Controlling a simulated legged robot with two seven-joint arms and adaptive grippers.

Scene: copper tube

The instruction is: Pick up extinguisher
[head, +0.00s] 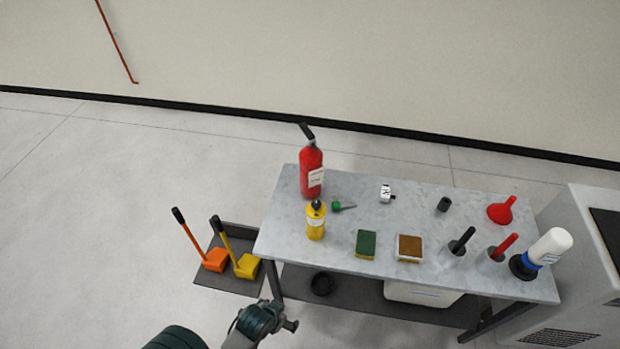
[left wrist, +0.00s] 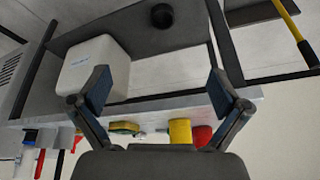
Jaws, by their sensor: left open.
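The red fire extinguisher (head: 311,172) stands upright at the back left corner of the grey table (head: 340,233), its black handle on top. In the left wrist view, which looks upside down, part of a red body (left wrist: 202,136) shows behind a yellow container (left wrist: 180,132). My left gripper (head: 283,321) is low in front of the table's left end, apart from the extinguisher. In the left wrist view its two fingers (left wrist: 158,88) are spread wide with nothing between them. My right gripper is not in view.
The yellow container (head: 316,221) stands just in front of the extinguisher. A green-handled tool (head: 338,206) lies to its right. Sponges (head: 366,243), a red funnel (head: 501,210) and a white bottle (head: 548,248) are further right. Orange (head: 214,260) and yellow (head: 246,266) long-handled tools stand left of the table.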

